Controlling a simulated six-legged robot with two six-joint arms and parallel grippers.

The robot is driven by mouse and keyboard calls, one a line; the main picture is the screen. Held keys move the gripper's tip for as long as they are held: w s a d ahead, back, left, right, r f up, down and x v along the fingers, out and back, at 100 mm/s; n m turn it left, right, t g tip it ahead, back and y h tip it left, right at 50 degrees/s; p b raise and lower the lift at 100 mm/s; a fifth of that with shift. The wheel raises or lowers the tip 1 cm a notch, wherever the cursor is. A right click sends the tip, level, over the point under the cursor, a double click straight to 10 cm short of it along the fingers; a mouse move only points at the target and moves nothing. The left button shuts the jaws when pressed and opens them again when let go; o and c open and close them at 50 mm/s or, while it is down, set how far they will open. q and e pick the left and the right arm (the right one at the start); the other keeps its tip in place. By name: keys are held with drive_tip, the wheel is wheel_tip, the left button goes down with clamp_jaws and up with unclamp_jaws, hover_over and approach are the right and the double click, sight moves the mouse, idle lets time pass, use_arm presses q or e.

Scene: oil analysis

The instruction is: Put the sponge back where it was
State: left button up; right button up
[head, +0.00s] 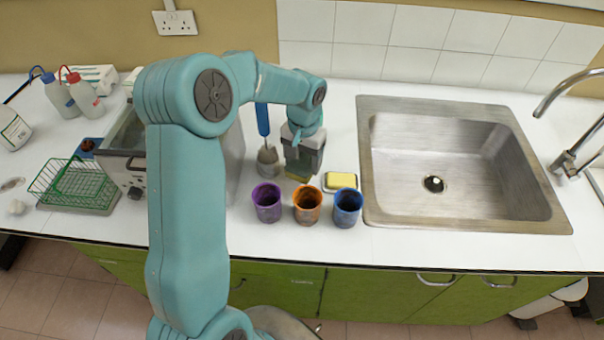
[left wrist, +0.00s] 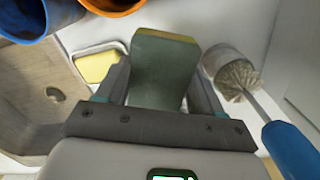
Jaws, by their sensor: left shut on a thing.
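The sponge (left wrist: 160,70) is a block with a grey-green face and a yellow edge. My left gripper (head: 302,168) is shut on it, its two fingers on either side in the left wrist view. In the head view only a small olive-yellow bit of the sponge (head: 298,178) shows below the fingers. The gripper points down over the white counter, behind the cups and left of a yellow block (head: 341,180) on a small dish. I cannot tell whether the sponge touches the counter. My right gripper is not in view.
Purple (head: 267,202), orange (head: 307,205) and blue (head: 347,207) cups stand in front of the gripper. A blue-handled brush (head: 263,122) stands in a holder close on its left. The sink (head: 450,215) is to the right. A green wire basket (head: 75,190) is at far left.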

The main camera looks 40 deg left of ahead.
use_arm(q)
wheel_tip(320, 180, down, 2)
drive_tip(key=shift+d, duration=0.1)
drive_tip(key=shift+f+p, duration=0.3)
drive_tip(key=shift+f, duration=1.9)
drive_tip(key=shift+f, duration=0.15)
drive_tip(key=o, duration=0.7)
